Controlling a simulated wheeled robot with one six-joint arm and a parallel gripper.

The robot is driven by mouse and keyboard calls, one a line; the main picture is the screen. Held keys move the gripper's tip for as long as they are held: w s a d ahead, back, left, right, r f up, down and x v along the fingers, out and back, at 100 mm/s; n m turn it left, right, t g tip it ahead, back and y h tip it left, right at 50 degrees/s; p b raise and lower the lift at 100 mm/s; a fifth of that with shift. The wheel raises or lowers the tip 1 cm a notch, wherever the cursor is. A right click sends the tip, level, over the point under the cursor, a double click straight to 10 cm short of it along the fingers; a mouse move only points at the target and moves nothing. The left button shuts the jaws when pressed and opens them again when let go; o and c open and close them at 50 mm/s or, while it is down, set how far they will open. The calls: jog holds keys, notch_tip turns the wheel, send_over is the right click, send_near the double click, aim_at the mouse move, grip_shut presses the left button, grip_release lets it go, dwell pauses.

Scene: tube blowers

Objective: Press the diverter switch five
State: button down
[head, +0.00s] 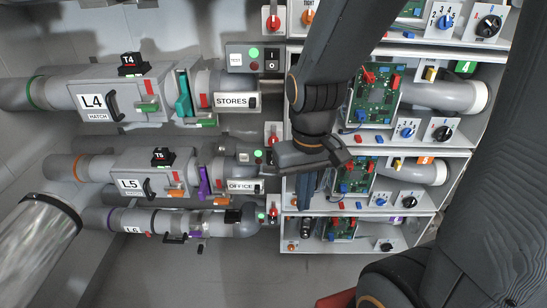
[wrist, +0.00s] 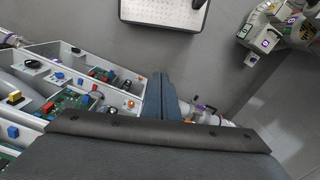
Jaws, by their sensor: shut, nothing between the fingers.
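The row-five pipe unit labelled L5 (head: 130,184) runs at left in the head view, with a black T5 block (head: 162,157) on top. At its right end, a small grey panel with a green light (head: 258,155) sits above the OFFICE label (head: 241,186). Which part is diverter switch five is too small to tell, and my gripper may hide some of it. My gripper (head: 306,190) is shut and empty, pointing down in front of the row-five and row-six bays, right of that panel. Its closed fingers also show in the wrist view (wrist: 161,98).
White bays with circuit boards (head: 374,98) and blue and black knobs stand behind and right of my arm. The L4 unit (head: 92,101) is above; the L6 unit (head: 132,228) is below.

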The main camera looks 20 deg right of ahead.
jog(key=w+d+r+n+t+h+p, duration=0.1)
jog(key=w+d+n+t+p, duration=0.15)
jog(key=w, duration=0.35)
jog(key=w+d+r+n+t+p, duration=0.1)
jog(key=w+d+n+p, duration=0.2)
jog(key=w+n+p, duration=0.15)
jog(key=w+a+n+t+y+p, duration=0.2)
jog(key=w+a+n+y+p, duration=0.1)
jog(key=w+n, duration=0.3)
jog(key=shift+w+f+n+p, duration=0.3)
jog(key=shift+w+f+p, duration=0.1)
jog(key=shift+p, duration=0.3)
jog(key=shift+a+f, duration=0.1)
jog(key=w+f+p, duration=0.1)
jog(key=w+f, duration=0.7)
jog(key=f, duration=0.2)
jog(key=shift+a, duration=0.35)
